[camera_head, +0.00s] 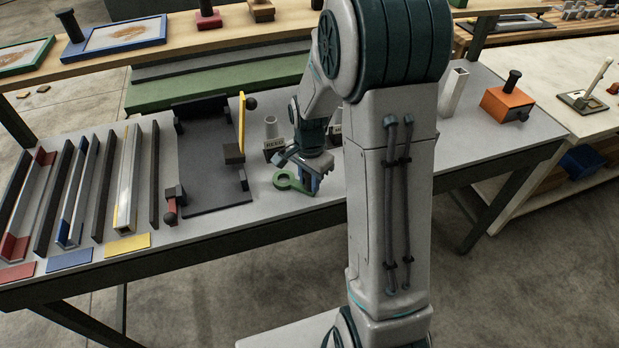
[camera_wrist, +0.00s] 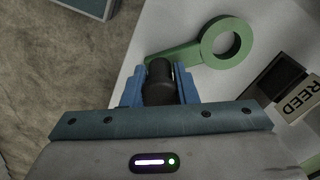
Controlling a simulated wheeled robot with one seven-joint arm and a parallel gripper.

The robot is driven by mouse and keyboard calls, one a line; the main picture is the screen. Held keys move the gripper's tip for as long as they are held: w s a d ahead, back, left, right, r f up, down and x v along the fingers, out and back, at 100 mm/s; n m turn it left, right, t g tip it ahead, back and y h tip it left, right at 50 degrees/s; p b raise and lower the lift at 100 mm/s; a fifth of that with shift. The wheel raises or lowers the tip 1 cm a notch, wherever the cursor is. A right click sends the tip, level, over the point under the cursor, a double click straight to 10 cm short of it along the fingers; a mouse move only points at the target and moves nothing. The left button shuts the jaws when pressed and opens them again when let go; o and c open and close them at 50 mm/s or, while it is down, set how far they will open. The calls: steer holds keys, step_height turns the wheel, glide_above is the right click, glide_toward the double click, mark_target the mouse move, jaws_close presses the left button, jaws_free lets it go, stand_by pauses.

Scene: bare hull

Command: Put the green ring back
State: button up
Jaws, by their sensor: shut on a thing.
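The green ring (camera_head: 288,181) is a flat ring with a tab, low over the front middle of the grey bench top. In the wrist view the ring (camera_wrist: 226,42) lies flat ahead of my fingers, its hole empty, and its tab runs to a dark upright knob (camera_wrist: 159,82). My gripper (camera_head: 311,182) is shut on this knob; its blue fingers also show in the wrist view (camera_wrist: 158,90). I cannot tell whether the ring touches the bench. A dark block with a label reading REED (camera_head: 273,146) bears a pale grey cone just behind the ring.
A dark plate fixture with a yellow upright bar (camera_head: 242,122) stands left of the ring. Racks of coloured rails fill the bench's left end. A second cone stand is partly hidden by my arm. An orange block (camera_head: 507,104) stands at right. The bench's front edge is close.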

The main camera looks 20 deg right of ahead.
steer(key=shift+f, duration=0.25)
steer(key=o, duration=1)
steer(key=shift+r, duration=0.1)
steer(key=shift+o, duration=0.2)
step_height(320, 180, up, 12)
steer(key=shift+f, duration=0.25)
steer(key=s+a+r+n+t, duration=0.1)
steer(key=s+r+n, duration=0.1)
steer(key=s+n, duration=0.4)
steer(key=s+a+r+n+t, duration=0.2)
steer(key=s+n, duration=0.4)
steer(key=s, duration=0.5)
steer(key=shift+s+r, duration=0.15)
steer(key=shift+s, duration=0.25)
